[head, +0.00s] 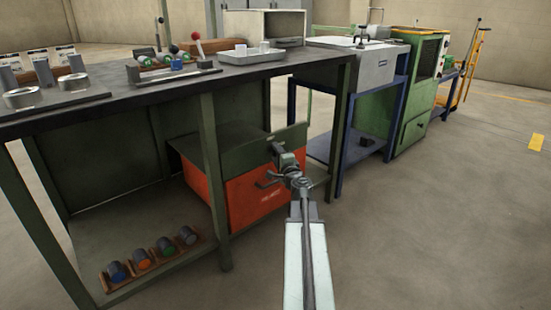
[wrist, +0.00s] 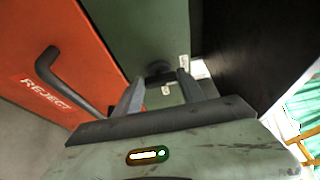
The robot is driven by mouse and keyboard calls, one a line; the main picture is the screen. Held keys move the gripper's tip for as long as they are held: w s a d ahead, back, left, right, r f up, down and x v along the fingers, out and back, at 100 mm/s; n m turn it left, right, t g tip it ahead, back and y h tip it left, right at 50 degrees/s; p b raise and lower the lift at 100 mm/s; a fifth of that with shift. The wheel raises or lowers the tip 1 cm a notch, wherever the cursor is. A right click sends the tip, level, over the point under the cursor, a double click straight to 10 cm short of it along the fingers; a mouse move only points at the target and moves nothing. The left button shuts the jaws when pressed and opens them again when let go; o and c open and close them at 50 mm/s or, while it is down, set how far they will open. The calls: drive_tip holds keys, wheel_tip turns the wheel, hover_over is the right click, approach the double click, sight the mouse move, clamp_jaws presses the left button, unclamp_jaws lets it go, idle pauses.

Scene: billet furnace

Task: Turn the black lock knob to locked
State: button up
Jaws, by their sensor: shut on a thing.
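The black lock knob (wrist: 158,69) is on a dark green panel (wrist: 135,30), seen in the wrist view between my fingertips. My gripper (wrist: 160,77) is shut on the knob, one finger on each side of it. Two small pale labels (wrist: 184,61) sit beside and below the knob; I cannot read them. Which way the knob points is hidden by the fingers. In the head view my gripper (head: 275,145) reaches the green panel (head: 240,155) above the orange-red reject box (head: 265,197), and hides the knob.
The reject box has a dark bar handle (wrist: 70,85) just left of my gripper. The workbench top (head: 190,80) overhangs, with a bench leg (head: 340,130) close on the right. Several coloured billets (head: 150,255) lie on the low shelf.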

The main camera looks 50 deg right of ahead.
drive_tip(key=shift+w+a, duration=0.1)
idle(0.4)
drive_tip(key=o, duration=1.4)
drive_tip(key=shift+c, duration=0.2)
